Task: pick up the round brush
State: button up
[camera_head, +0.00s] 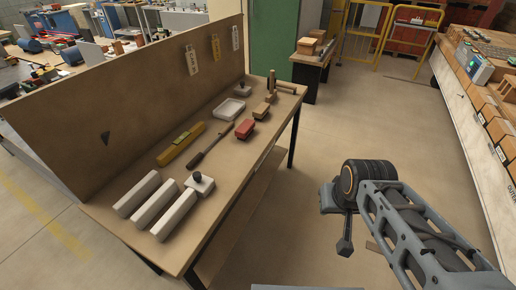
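The workbench (115,220) stands left of centre with several tools on it. I cannot tell for sure which one is the round brush. A slim dark tool (210,144) lies slantwise mid-bench, thicker at its near end. A pale flat piece with a dark round knob (200,183) lies nearer. At the far end a brown upright piece (272,81) stands by a wooden-handled tool (287,89). My gripper (345,236) is at the end of my arm, right of the bench, over the floor and apart from everything.
Several long pale blocks (155,203) lie at the near end. A yellow level (181,144), a red block (245,129), a white tray (229,108) and a wooden block (262,109) share the bench. A tall board (130,90) backs it. Boxes on a rack (470,120) stand right; floor between is clear.

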aim_at(200, 156)
jog(key=k, duration=0.35)
jog(key=z, duration=0.6)
jog(key=i, duration=1.25)
jog(key=u, duration=1.5)
jog(key=i, duration=0.8)
jog(key=u, duration=0.95)
